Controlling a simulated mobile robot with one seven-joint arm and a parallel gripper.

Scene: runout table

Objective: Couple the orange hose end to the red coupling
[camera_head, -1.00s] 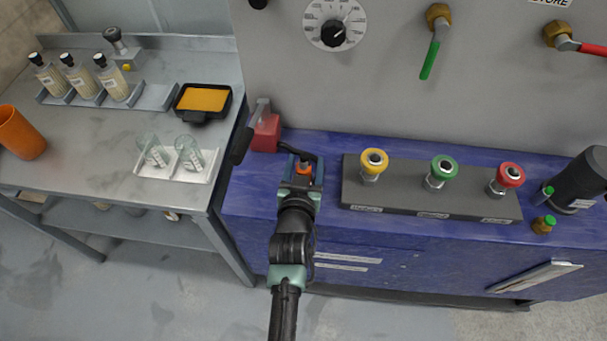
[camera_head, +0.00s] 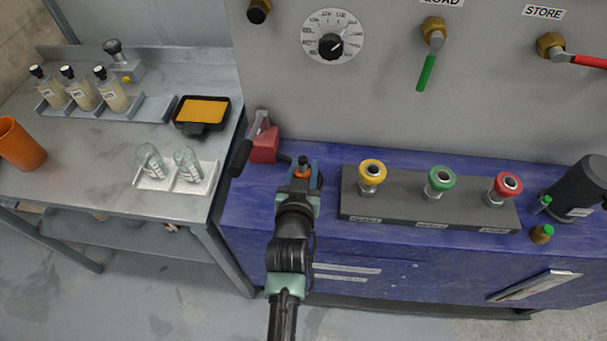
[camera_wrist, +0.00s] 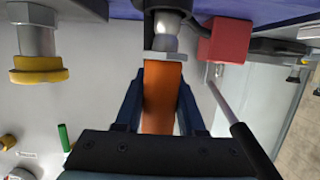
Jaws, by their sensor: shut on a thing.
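My gripper (camera_head: 303,176) is at the left part of the blue bench in the head view. Its fingers also show in the wrist view (camera_wrist: 161,95), shut on the orange hose end (camera_wrist: 163,98). A grey metal fitting sits at the end of the orange part. The orange hose end (camera_head: 302,171) shows only a little in the head view. The red coupling (camera_head: 508,184) stands at the right end of a dark block (camera_head: 430,208), well to the right of my gripper. The yellow coupling (camera_head: 372,171) and green coupling (camera_head: 440,179) stand on the same block, nearer my gripper.
A red block with a black-handled lever (camera_head: 264,146) stands just left of my gripper. A dark cylinder (camera_head: 580,190) and a green-topped brass fitting (camera_head: 542,233) are right of the coupling block. The grey panel (camera_head: 390,100) with valves rises behind.

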